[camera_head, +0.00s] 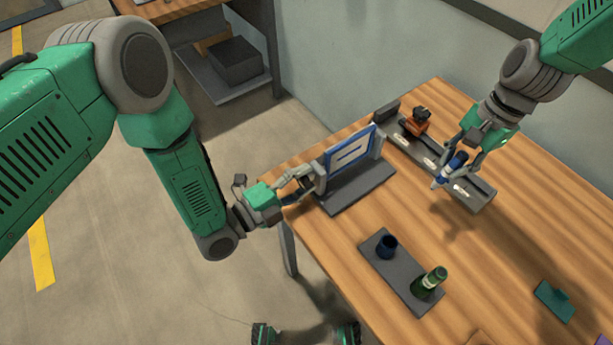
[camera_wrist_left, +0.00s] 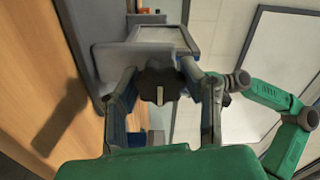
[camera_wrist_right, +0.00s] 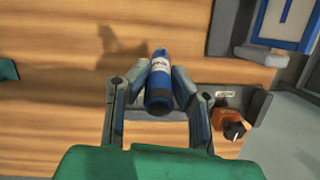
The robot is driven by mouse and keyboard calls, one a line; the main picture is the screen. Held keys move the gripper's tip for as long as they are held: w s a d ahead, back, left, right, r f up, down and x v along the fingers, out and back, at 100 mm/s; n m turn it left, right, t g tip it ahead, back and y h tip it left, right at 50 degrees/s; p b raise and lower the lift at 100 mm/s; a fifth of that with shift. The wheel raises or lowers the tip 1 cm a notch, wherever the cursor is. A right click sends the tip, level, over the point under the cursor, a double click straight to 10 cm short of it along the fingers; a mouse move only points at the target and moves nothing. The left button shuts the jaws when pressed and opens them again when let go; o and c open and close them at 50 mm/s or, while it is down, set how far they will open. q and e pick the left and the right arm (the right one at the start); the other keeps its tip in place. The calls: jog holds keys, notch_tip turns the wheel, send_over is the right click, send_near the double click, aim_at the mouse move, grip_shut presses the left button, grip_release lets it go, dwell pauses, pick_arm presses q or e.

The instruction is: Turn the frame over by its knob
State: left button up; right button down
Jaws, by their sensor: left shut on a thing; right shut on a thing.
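My left gripper (camera_head: 302,184) is shut on the knob from the left side of the stand.
A teal block (camera_head: 554,300) lies at the right. Bare wood lies between.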

pick_arm(q)
jog(key=shift+s+a+f, duration=0.15)
jog(key=shift+s+f, duration=0.15)
jog(key=shift+f, duration=0.05)
jog(key=o, duration=1.2)
jog(key=shift+a+r, duration=0.2)
jog(key=shift+a, duration=0.1)
jog(key=v, duration=1.2)
jog(key=shift+d, duration=0.2)
